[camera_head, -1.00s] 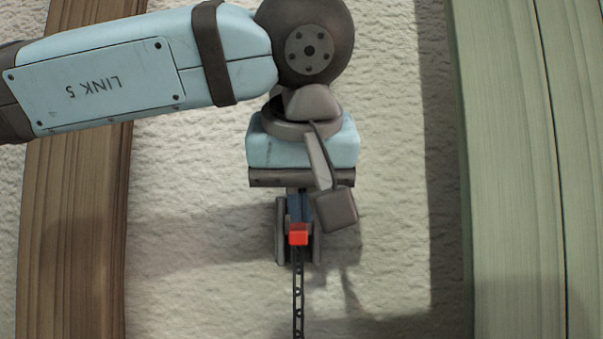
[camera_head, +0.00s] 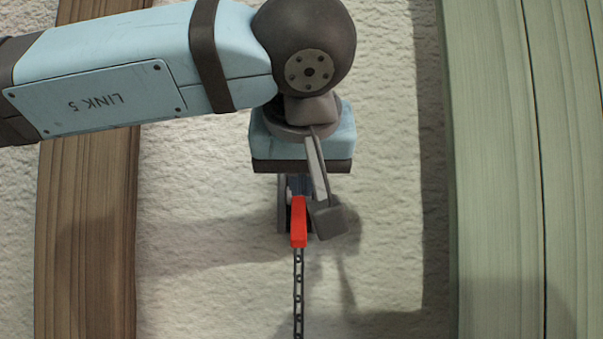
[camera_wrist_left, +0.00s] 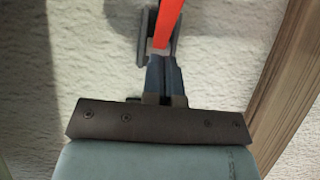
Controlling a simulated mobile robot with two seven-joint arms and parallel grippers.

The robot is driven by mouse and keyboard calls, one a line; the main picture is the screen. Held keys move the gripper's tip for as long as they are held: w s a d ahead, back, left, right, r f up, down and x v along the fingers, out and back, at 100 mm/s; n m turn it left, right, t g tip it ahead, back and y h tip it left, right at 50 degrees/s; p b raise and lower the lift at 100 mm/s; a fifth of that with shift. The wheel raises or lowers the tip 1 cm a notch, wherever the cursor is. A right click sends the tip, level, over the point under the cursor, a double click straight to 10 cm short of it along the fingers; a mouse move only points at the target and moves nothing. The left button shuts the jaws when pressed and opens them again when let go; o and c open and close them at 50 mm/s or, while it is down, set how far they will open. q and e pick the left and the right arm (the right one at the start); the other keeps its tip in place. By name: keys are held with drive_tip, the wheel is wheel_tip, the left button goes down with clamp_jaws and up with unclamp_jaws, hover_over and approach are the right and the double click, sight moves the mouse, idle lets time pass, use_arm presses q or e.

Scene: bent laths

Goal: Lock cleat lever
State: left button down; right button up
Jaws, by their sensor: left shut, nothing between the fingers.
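The red lever (camera_head: 298,222) belongs to a dark grey cleat (camera_head: 282,205) on the pale rough wall. In the head view the lever points down over the cleat toward a chain. My left gripper (camera_head: 300,190) is shut and empty, with its blue-grey fingertips at the upper end of the lever as seen. In the left wrist view the lever (camera_wrist_left: 168,22) rises beyond the fingertips (camera_wrist_left: 162,62), between the cleat's side plates (camera_wrist_left: 144,38). I cannot tell whether the fingers touch the lever. Part of the cleat is hidden behind the gripper. My right gripper is not in view.
A dark chain (camera_head: 298,295) hangs straight below the lever. A brown wooden post (camera_head: 85,230) stands on the left and a wide greenish wooden panel (camera_head: 500,170) on the right. The wall between them (camera_head: 385,200) is otherwise clear.

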use_arm(q)
drive_tip(key=shift+w, duration=0.1)
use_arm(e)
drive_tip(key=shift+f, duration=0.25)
use_arm(q)
drive_tip(key=v, duration=1.3)
drive_tip(key=shift+s+f, duration=0.3)
drive_tip(key=shift+s, duration=0.05)
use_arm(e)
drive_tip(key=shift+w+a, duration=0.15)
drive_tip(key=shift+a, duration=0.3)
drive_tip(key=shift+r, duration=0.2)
